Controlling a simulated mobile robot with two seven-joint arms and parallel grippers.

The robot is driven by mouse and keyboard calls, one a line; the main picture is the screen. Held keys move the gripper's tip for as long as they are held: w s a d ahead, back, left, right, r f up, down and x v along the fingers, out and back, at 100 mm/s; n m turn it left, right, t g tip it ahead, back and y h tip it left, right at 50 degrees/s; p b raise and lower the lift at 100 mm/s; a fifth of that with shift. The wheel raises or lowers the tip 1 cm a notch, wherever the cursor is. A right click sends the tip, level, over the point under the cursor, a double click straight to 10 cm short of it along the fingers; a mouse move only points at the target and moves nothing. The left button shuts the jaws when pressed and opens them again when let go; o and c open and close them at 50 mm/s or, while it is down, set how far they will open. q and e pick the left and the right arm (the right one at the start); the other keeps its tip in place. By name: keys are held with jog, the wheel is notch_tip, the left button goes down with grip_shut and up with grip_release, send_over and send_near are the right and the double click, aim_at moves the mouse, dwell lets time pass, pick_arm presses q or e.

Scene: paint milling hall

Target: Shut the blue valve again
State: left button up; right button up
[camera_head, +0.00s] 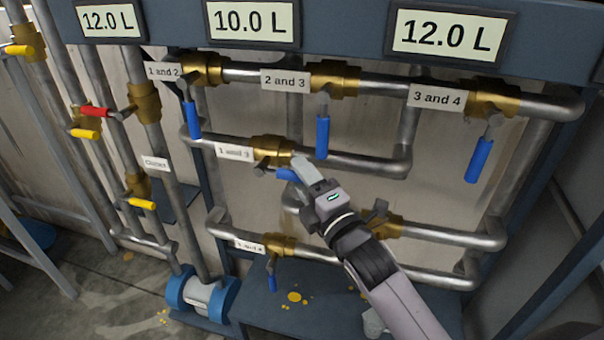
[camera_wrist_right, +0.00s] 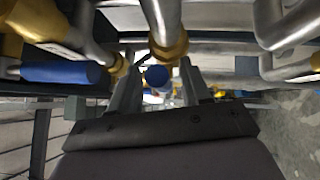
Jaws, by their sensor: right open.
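The blue-handled valve (camera_head: 272,149) labelled "1 and 3" sits on the middle pipe. Its blue handle (camera_head: 287,174) points right, roughly along the pipe, and is partly hidden by my right gripper (camera_head: 303,168). The gripper is open at this handle. In the right wrist view the round end of a blue handle (camera_wrist_right: 157,77) shows between the two open fingers (camera_wrist_right: 160,92); I cannot tell whether they touch it. The blue handles at "1 and 2" (camera_head: 194,119), "2 and 3" (camera_head: 322,137) and "3 and 4" (camera_head: 479,160) hang down. My left gripper is not in view.
A lower valve (camera_head: 280,244) has a small blue handle hanging down. Another brass valve (camera_head: 385,224) is partly behind my right arm. Red (camera_head: 96,112) and yellow (camera_head: 142,204) handles are on pipes at the left. Displays (camera_head: 254,22) line the top. A blue-capped pump (camera_head: 207,297) stands below.

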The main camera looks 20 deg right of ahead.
jog(key=shift+w+a, duration=0.1)
jog(key=shift+w, duration=0.25)
grip_shut()
